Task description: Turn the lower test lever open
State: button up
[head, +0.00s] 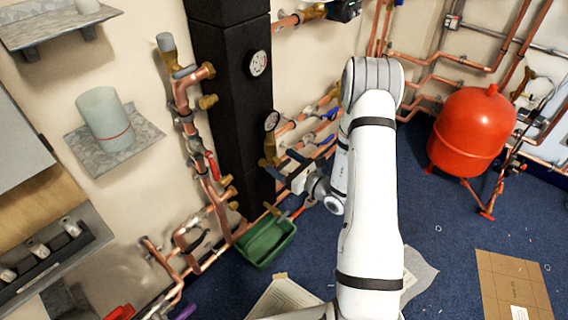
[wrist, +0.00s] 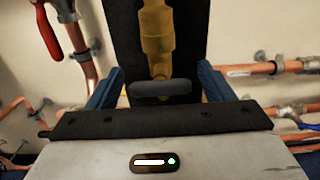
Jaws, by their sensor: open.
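A dark grey lever (wrist: 160,88), apparently the lower test lever, lies crosswise below a brass fitting (wrist: 158,35) in the wrist view. My gripper (wrist: 161,68) is open, with its blue fingers either side of the lever; I see a gap at each end and no clear contact. The lever cannot be made out clearly there.
A red-handled valve (wrist: 47,30) on a copper pipe stands left of my gripper. Copper pipes with a blue handle (wrist: 308,126) run to the right. The black column (head: 232,90) is close behind. A green tray (head: 266,243) lies below, and a red tank (head: 470,132) stands right.

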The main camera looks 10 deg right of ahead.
jog(key=c, duration=1)
